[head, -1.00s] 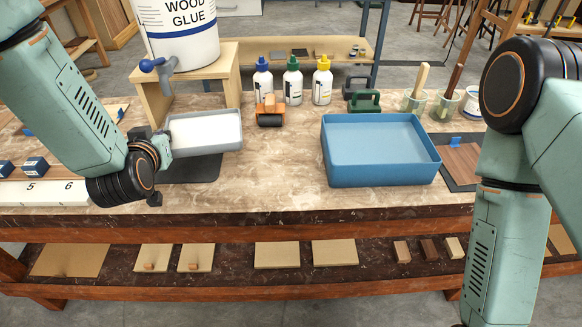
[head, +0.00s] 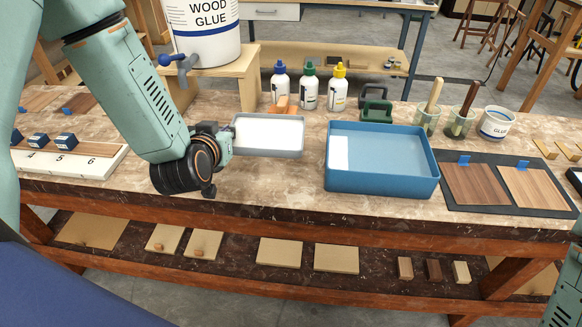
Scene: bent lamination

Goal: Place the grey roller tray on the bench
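The grey roller tray (head: 266,153), with a white layer inside, is left of the middle in the head view. My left gripper (head: 227,143) is at the tray's left end and looks shut on its wall; the fingertips are small and partly hidden. The tray looks level; I cannot tell whether its underside touches the bench (head: 285,188). My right gripper is out of view.
A blue bin (head: 382,182) stands just right of the tray. Glue bottles (head: 309,92) and an orange roller (head: 283,105) are behind it. The wood glue drum (head: 206,35) stands on a wooden stand (head: 246,80). Bench is bare in front of the tray.

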